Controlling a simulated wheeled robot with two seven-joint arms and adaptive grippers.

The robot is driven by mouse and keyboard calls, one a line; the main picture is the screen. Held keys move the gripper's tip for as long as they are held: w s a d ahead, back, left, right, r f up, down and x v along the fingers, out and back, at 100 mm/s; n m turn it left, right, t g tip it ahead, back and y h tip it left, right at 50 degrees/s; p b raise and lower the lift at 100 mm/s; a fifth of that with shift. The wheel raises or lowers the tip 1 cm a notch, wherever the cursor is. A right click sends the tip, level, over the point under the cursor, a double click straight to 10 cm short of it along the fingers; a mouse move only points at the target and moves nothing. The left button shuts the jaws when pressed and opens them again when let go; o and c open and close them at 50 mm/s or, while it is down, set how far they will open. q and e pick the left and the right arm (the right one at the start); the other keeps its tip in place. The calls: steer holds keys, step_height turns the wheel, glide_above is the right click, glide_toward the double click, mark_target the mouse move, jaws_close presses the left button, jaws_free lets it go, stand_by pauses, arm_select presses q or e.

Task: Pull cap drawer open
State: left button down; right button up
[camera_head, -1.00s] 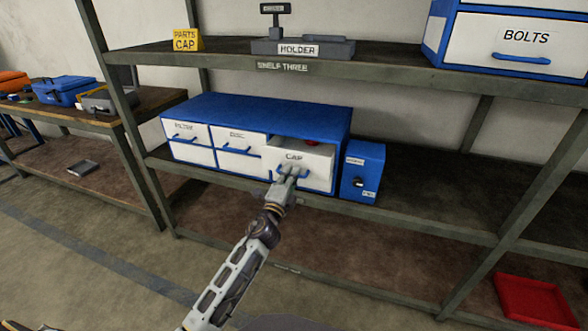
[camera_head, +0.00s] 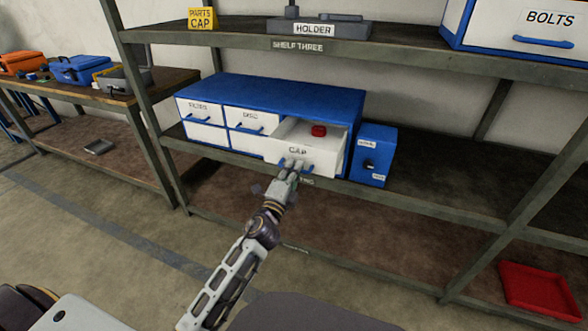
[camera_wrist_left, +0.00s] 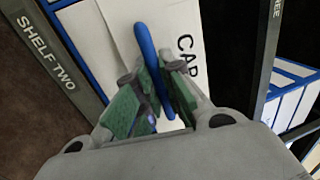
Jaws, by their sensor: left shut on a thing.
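The white cap drawer (camera_head: 320,157), labelled CAP, sticks out of the blue drawer cabinet (camera_head: 270,92) on the lower shelf. A red cap (camera_head: 319,130) lies inside it. My left gripper (camera_head: 291,169) is at the drawer's front and shut on its blue handle. In the left wrist view, the blue handle (camera_wrist_left: 146,45) runs between the green-padded fingers of the gripper (camera_wrist_left: 158,75), with the drawer front (camera_wrist_left: 112,35) behind it. The fingers hide part of the handle in the head view. My right gripper is not in view.
A small blue box (camera_head: 372,155) stands right of the cabinet. A red tray (camera_head: 538,288) lies at the lower right. A workbench (camera_head: 160,86) stands at the left.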

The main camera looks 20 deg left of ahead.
arm_select(q)
steer(key=c, duration=1.5)
jaws_free()
steer(key=shift+s, duration=0.15)
steer(key=shift+s+a+f, duration=0.1)
steer(key=shift+s+f, duration=0.15)
steer(key=shift+s, duration=0.95)
steer(key=shift+s+d+f, duration=0.1)
steer(key=shift+s+f, duration=0.15)
steer(key=shift+s, duration=0.9)
steer(key=shift+s+a+f, duration=0.1)
steer(key=shift+s+f, duration=0.15)
steer(key=shift+s, duration=0.95)
steer(key=shift+a, duration=0.1)
